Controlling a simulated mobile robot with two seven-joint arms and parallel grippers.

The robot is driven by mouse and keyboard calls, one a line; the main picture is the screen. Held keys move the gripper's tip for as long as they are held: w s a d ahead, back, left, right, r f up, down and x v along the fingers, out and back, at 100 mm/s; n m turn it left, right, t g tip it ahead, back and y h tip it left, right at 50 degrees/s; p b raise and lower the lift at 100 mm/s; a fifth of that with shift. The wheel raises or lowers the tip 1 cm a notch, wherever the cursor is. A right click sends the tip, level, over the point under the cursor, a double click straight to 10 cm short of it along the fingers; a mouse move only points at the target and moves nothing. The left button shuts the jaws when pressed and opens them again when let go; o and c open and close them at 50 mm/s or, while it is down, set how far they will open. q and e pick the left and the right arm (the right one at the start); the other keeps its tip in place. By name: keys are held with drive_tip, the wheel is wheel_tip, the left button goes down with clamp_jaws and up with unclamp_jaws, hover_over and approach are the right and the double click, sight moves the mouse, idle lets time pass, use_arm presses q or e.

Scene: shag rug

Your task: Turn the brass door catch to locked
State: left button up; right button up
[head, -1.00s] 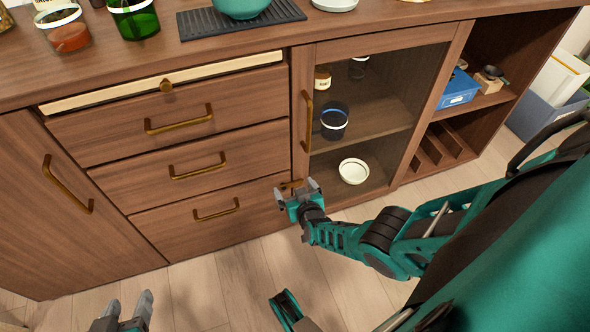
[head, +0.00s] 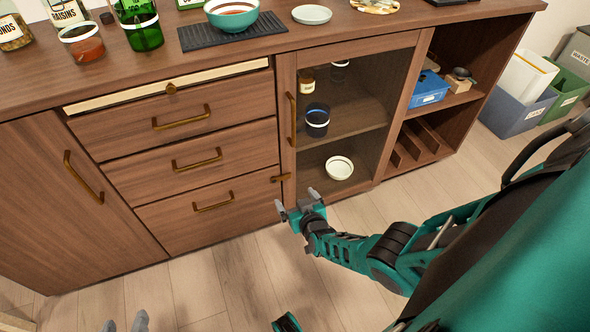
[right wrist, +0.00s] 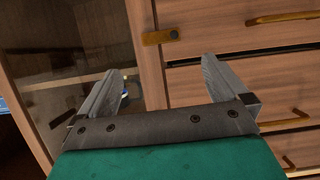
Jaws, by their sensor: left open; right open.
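The brass door catch (head: 280,178) is a small bar lying roughly horizontal at the seam between the drawers and the glass door (head: 340,160). In the right wrist view the catch (right wrist: 160,37) crosses that seam, with a dark round pivot at one end. My right gripper (head: 297,200) is open and empty, just below and to the right of the catch in the head view. In the right wrist view its fingers (right wrist: 158,68) are spread, with the catch beyond the gap and not touched. My left gripper (head: 125,322) is open at the bottom left edge, far from the catch.
Brass handles stand out from the drawers (head: 183,117), and another handle (head: 291,120) from the glass door. The counter (head: 215,65) holds jars, a bowl and a dark mat. The floor (head: 230,270) before the cabinet is clear.

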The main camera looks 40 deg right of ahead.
use_arm(q)
drive_tip(key=shift+s+a+r, duration=0.15)
drive_tip(key=shift+s+r, duration=0.15)
drive_tip(key=shift+s, duration=0.1)
use_arm(e)
drive_tip(key=shift+s+a+r, duration=0.15)
drive_tip(key=shift+s+r, duration=0.05)
drive_tip(key=shift+s, duration=0.35)
use_arm(q)
drive_tip(key=shift+w, duration=0.1)
